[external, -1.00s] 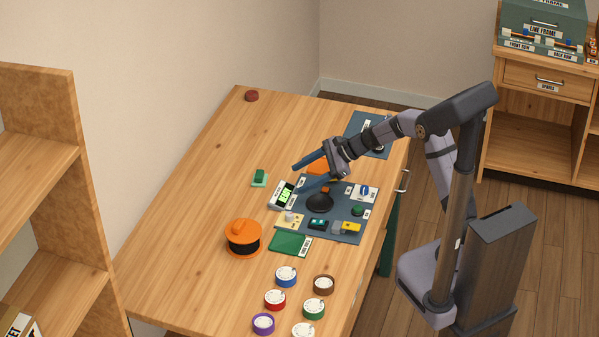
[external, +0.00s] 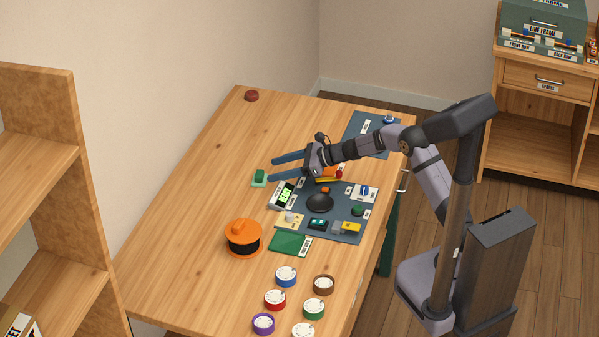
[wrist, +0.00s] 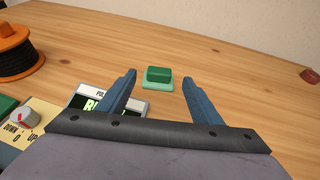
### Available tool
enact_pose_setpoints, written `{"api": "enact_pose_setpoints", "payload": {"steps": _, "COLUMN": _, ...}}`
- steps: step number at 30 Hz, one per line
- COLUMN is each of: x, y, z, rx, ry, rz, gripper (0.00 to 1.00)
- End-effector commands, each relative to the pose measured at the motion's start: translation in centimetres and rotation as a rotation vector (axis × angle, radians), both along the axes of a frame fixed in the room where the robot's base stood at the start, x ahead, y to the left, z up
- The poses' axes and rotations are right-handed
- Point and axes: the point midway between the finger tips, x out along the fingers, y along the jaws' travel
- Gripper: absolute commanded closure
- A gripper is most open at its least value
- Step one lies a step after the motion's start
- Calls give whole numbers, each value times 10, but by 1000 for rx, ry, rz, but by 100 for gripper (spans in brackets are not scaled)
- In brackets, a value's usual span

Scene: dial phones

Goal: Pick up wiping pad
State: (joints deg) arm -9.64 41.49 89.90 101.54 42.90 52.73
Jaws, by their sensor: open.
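The wiping pad (external: 259,177) is a small green block on a paler green base, lying on the wooden table left of the dark mat. In the wrist view the wiping pad (wrist: 158,77) sits ahead of my gripper, in line with the gap between the fingers. My gripper (external: 271,168) is open and empty, its two blue fingers spread and pointing left towards the pad. The fingers also show in the wrist view (wrist: 160,92). The pad is apart from both fingers as far as the views show.
A display box (external: 283,195) stands just in front of the pad, at the edge of the dark mat (external: 345,231) that holds several small parts. An orange-topped spool (external: 243,238) stands nearer the front. A dark red puck (external: 251,96) lies at the far corner. Table left of the pad is clear.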

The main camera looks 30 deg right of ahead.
Motion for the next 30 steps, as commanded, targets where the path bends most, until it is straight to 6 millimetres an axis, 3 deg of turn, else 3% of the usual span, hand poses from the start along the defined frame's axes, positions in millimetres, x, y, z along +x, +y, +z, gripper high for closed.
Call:
{"api": "enact_pose_setpoints", "payload": {"steps": 12, "x": 22, "y": 34, "z": -15, "rx": -1, "ry": 0, "rz": 2, "gripper": 41}}
{"api": "enact_pose_setpoints", "payload": {"steps": 23, "x": 26, "y": 39, "z": -18, "rx": -1, "ry": 0, "rz": 0, "gripper": 41}}
{"api": "enact_pose_setpoints", "payload": {"steps": 28, "x": 26, "y": 39, "z": -18, "rx": -1, "ry": 0, "rz": 0, "gripper": 79}}
{"api": "enact_pose_setpoints", "payload": {"steps": 29, "x": 26, "y": 39, "z": -18, "rx": -1, "ry": 0, "rz": 0, "gripper": 85}}
{"api": "enact_pose_setpoints", "payload": {"steps": 30, "x": 26, "y": 39, "z": -18, "rx": -1, "ry": 0, "rz": 0, "gripper": 85}}
